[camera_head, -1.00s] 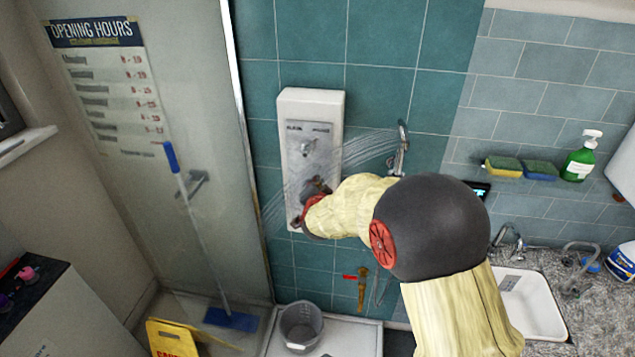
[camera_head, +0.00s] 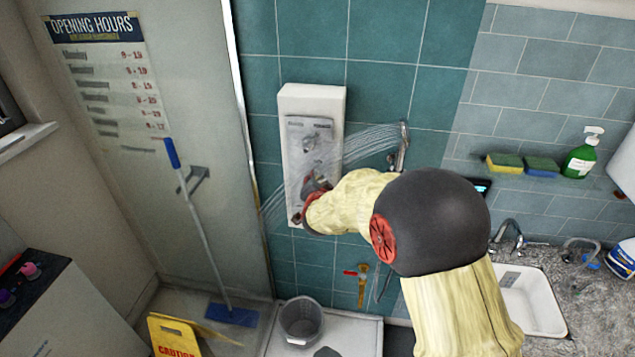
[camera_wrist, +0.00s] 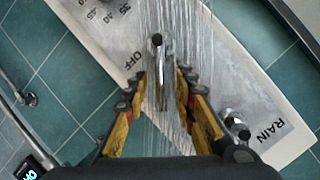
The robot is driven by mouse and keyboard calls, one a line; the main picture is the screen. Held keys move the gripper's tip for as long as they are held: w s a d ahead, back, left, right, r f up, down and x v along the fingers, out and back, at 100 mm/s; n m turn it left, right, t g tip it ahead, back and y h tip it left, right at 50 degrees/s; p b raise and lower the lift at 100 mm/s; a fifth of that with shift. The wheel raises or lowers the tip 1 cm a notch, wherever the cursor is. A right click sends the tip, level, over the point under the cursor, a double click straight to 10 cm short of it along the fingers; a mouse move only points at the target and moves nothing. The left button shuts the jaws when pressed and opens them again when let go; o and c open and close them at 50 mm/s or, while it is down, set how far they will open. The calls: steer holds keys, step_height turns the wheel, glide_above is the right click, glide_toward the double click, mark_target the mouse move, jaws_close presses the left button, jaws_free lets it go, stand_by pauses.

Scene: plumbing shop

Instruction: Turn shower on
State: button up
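The white shower panel (camera_head: 336,110) with its grey metal face is on the teal tile wall. Water streams leftward across it from the hand shower (camera_head: 402,145) at its right. My gripper (camera_head: 316,196) is at the panel's lower part, and my arm hides some of it. In the wrist view, a metal lever (camera_wrist: 158,60) stands between the two yellow fingers of my gripper (camera_wrist: 162,78). The fingers are apart, with gaps on both sides of the lever. The panel (camera_wrist: 232,72) shows the words OFF and RAIN, and a second metal knob (camera_wrist: 236,124) sits beside RAIN. Water streaks pass over the lever.
A glass screen with a blue-handled mop (camera_head: 203,235) is at left. A grey bucket (camera_head: 301,320) and yellow caution sign (camera_head: 172,335) stand below. A red-handled brass valve (camera_head: 362,283) is under the panel. A sink (camera_head: 530,300) and green bottle (camera_head: 581,158) are right.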

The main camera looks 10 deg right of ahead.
steer(key=v, duration=1.2)
steer(key=shift+a, duration=0.1)
steer(key=s+a+f+n+g+y, duration=0.3)
steer(key=s+a+f+n, duration=0.1)
steer(key=a+f, duration=0.25)
steer(key=s+a+f+n+g+y, duration=0.2)
steer(key=s+n+g, duration=0.15)
steer(key=s, duration=0.65)
steer(key=s+d+r+n+b, duration=0.1)
steer(key=s+d+r, duration=0.2)
steer(key=s, duration=0.4)
steer(key=s+d+r+n+g+h+b, duration=0.1)
steer(key=s+d+r+b, duration=0.1)
steer(key=s+d, duration=0.3)
steer(key=s+d+r+n+h+b, duration=0.1)
steer(key=s+d+r, duration=0.3)
steer(key=s, duration=0.6)
steer(key=shift+d+r+g+b, duration=0.2)
steer(key=shift+r+g+b, duration=0.2)
steer(key=shift+b, duration=0.2)
